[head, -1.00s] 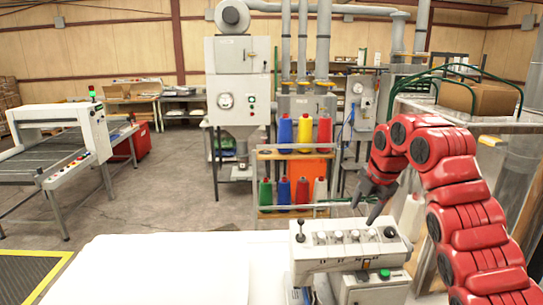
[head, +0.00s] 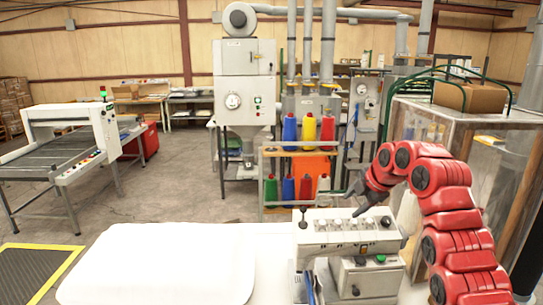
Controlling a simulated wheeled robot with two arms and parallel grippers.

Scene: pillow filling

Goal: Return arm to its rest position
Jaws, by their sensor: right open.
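My red right arm comes in from the right and bends over at the top. Its dark right gripper (head: 362,203) hangs above the back right of the white control box (head: 345,238). The gripper is open, and I see nothing between its fingers. I cannot tell from this angle how far its tips are above the box. My left arm and gripper are not in the view.
A white pillow (head: 160,262) lies on the table left of the control box. A rack (head: 262,175) with several coloured thread cones stands behind. A clear-walled bin (head: 455,130) with a cardboard box (head: 470,97) on top stands right, close behind my arm.

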